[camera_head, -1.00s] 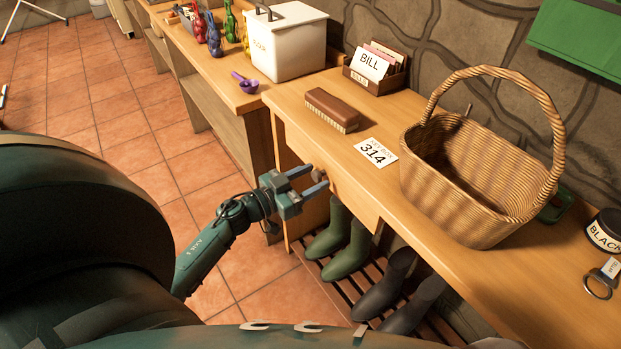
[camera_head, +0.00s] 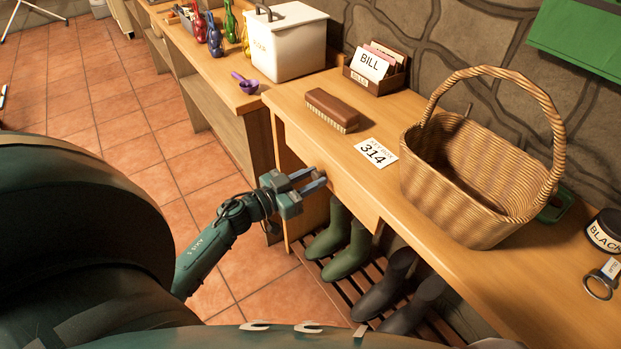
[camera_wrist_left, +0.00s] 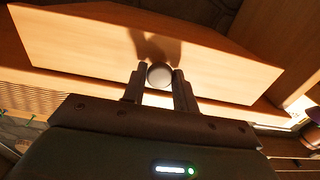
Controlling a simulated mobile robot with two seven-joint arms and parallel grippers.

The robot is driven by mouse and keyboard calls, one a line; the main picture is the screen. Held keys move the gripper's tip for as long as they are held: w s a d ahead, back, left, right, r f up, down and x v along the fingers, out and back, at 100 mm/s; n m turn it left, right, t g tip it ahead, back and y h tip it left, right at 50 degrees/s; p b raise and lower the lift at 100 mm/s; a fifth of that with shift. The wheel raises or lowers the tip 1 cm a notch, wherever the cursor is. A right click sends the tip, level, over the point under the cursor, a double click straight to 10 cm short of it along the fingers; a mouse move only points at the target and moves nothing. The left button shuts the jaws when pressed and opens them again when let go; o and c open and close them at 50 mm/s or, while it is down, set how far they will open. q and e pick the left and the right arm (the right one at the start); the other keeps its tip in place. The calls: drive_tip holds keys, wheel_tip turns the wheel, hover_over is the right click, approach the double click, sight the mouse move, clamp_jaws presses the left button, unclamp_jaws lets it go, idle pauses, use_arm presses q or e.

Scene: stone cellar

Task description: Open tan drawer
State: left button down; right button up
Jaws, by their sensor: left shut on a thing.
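The tan drawer (camera_head: 348,192) is set under the top of the wooden bench, and its front also fills much of the left wrist view (camera_wrist_left: 80,45). A round knob (camera_wrist_left: 159,75) sticks out from the drawer front. My left gripper (camera_head: 318,180) is at the drawer front, with its fingers on either side of the knob. In the left wrist view the fingers (camera_wrist_left: 160,82) are shut on it. In the head view the fingers mostly hide the knob. I cannot tell any gap around the drawer front. My right gripper does not show.
On the bench top (camera_head: 290,100) are a brush (camera_head: 332,108), a 314 card (camera_head: 376,153), a bill holder (camera_head: 375,75) and a large wicker basket (camera_head: 465,190). Green boots (camera_head: 348,250) and dark boots (camera_head: 395,285) stand on a slatted rack below.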

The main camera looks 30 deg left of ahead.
use_arm(q)
drive_tip(key=shift+s, duration=0.1)
